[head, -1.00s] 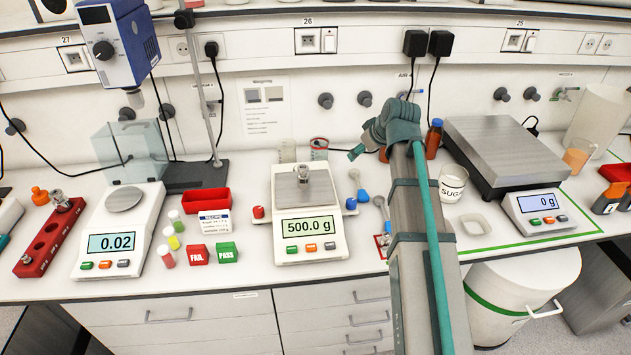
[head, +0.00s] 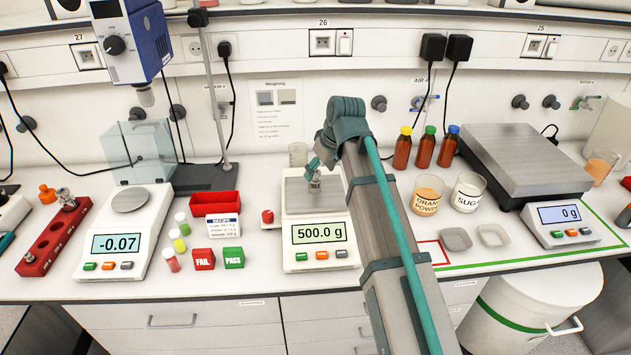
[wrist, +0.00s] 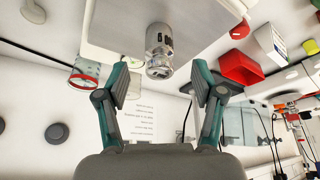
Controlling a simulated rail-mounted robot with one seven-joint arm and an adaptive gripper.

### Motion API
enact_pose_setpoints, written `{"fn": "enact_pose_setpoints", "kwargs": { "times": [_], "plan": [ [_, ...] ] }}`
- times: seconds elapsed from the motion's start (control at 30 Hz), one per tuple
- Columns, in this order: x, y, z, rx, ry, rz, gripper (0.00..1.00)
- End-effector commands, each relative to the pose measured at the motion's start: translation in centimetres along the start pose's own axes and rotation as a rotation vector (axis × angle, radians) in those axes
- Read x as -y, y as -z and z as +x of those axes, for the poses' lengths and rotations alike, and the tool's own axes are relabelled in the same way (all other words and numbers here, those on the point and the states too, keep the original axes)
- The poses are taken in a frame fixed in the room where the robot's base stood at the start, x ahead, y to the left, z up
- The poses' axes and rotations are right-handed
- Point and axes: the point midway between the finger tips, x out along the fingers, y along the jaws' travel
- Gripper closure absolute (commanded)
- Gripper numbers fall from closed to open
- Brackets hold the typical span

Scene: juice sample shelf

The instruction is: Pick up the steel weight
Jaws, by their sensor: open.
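The steel weight (head: 315,187) stands upright on the pan of the middle scale (head: 319,255), whose display reads 500.0 g. In the wrist view the shiny steel weight (wrist: 159,50) lies just beyond the fingertips, centred across the gap between them. My gripper (head: 313,165) is at the weight, close above or behind it in the head view; the arm hides part of the scale's right side. In the wrist view my gripper (wrist: 162,85) has its two fingers spread wide, with nothing held between them.
A glass beaker (head: 298,154) stands behind the scale. To its left are a red tray (head: 229,204), FAIL (head: 203,259) and PASS (head: 233,257) blocks, and another scale (head: 126,245). A red rack (head: 50,240) holds another metal weight. Brown bottles and powder beakers stand to the right.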

Motion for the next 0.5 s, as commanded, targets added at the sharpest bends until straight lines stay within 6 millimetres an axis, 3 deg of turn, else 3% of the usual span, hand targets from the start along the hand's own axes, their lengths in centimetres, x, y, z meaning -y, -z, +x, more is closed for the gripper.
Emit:
{"fn": "enact_pose_setpoints", "kwargs": {
  "times": [0.27, 0.5],
  "plan": [
    [0.0, 0.1, 1.3, 0.000, 0.000, 0.000, 0.32],
    [-0.1, 0.3, 3.9, 0.001, 0.000, 0.000, 0.32]
  ]
}}
